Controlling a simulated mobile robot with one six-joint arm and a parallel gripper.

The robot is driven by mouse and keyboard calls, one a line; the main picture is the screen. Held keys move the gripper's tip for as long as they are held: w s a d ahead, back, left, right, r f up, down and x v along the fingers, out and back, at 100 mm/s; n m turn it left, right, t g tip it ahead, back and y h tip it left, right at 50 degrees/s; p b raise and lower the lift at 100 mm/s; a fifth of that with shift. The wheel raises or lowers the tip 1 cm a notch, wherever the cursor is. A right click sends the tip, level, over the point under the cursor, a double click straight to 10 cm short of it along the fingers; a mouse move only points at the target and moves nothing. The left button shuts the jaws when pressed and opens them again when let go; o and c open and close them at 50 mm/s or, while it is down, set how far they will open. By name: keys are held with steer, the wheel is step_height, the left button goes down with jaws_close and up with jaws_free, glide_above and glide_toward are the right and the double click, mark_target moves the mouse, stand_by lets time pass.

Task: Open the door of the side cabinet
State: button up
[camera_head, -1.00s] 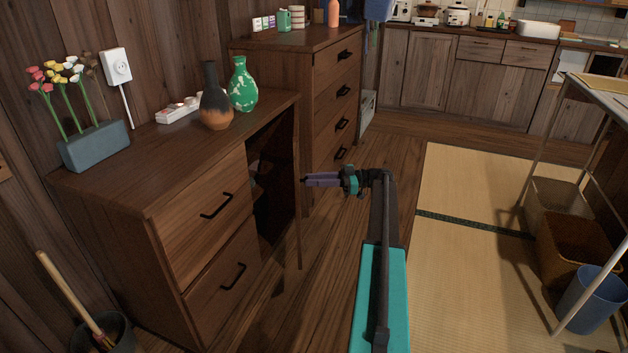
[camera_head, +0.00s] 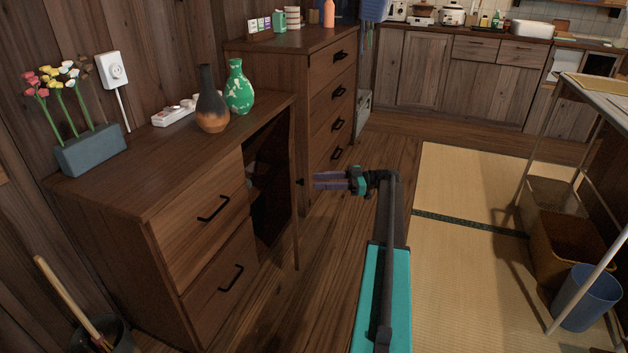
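The side cabinet (camera_head: 120,190) is the brown wooden one at the left, with two handled drawers at its front. Its door (camera_head: 295,190) stands swung out at the right end, seen nearly edge-on. The dark compartment (camera_head: 268,200) behind it shows, with some unclear items inside. A small dark handle (camera_head: 300,182) is on the door's outer side. My gripper (camera_head: 317,181) points left towards the door, a short gap to its right, and holds nothing that I can see. Its purple fingers lie close together, and the view does not settle whether they are parted.
Two vases, brown (camera_head: 212,100) and green (camera_head: 238,88), and a flower planter (camera_head: 90,150) stand on the cabinet. A taller drawer cabinet (camera_head: 300,75) stands behind. A bucket (camera_head: 105,335) is at the lower left. Wooden floor and tatami (camera_head: 460,280) are clear around my arm.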

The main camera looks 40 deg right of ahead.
steer(key=v, duration=0.9)
steer(key=shift+d+b, duration=0.2)
steer(key=shift+b, duration=0.15)
steer(key=shift+s, duration=0.1)
